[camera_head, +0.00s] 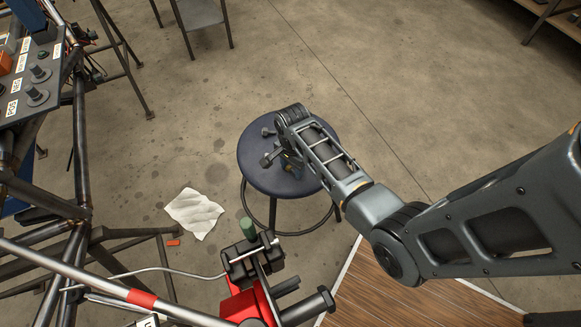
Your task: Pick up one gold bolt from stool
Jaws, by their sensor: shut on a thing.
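The round stool (256,179) has a dark blue seat and stands on the concrete floor near the middle of the view. My arm reaches in from the right, and its end is over the seat. My gripper (289,166) points down at the seat, partly hidden by my own wrist. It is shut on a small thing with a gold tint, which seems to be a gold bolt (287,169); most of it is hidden. I cannot tell whether it touches the seat. Dark grey bolts (267,132) lie on the left part of the seat, one close beside my gripper (266,160).
A tube chassis (82,150) with a control panel (33,75) fills the left side. A red and black vise (252,285) stands in front of the stool. A white cloth (194,213) lies on the floor.

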